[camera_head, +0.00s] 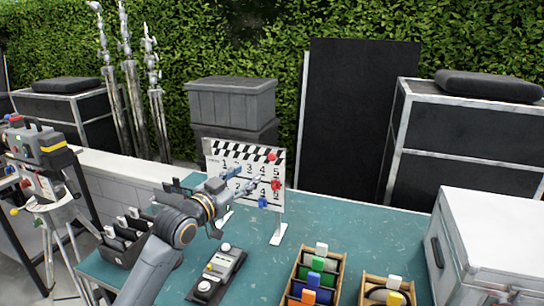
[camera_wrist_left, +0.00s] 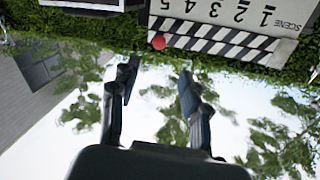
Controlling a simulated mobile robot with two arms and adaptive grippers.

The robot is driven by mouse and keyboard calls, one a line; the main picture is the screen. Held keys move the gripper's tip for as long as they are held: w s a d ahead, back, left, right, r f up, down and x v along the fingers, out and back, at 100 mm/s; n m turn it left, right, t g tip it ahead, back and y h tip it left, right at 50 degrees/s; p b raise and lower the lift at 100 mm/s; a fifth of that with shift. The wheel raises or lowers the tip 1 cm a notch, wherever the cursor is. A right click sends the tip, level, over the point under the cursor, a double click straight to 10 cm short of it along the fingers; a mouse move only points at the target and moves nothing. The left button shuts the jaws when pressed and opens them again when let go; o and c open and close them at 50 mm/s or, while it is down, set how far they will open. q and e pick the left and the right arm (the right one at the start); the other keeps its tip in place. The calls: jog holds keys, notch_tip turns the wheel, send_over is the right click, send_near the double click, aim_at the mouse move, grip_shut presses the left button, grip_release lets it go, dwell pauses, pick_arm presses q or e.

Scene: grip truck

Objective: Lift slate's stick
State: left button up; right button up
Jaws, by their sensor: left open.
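The slate (camera_head: 216,165) stands upright on metal legs on the teal table, a white board with numbers. Its black-and-white striped stick (camera_head: 238,151) lies along the top edge, with a red knob (camera_head: 271,156) at the right end. In the left wrist view the picture is upside down; the striped stick (camera_wrist_left: 222,42) and red knob (camera_wrist_left: 158,42) show at the top. My left gripper (camera_head: 245,179) is in front of the board and hides part of it. Its fingers (camera_wrist_left: 157,86) are spread and empty, apart from the knob. My right gripper is not in view.
On the table (camera_head: 340,232) are a control box (camera_head: 218,270), a black tray (camera_head: 122,245) and wooden boxes (camera_head: 318,272) with coloured tabs. A large white case (camera_head: 500,225) stands at the right. Table space right of the slate is clear.

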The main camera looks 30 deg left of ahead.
aim_at(270, 159)
pick_arm(q)
jog(key=w+p, duration=0.3)
jog(key=w, duration=0.8)
jog(key=shift+w+a, duration=0.15)
jog(key=shift+w, duration=0.15)
jog(key=shift+w+f, duration=0.1)
jog(key=shift+w, duration=0.15)
jog(key=shift+s, duration=0.1)
jog(key=c, duration=0.6)
grip_shut()
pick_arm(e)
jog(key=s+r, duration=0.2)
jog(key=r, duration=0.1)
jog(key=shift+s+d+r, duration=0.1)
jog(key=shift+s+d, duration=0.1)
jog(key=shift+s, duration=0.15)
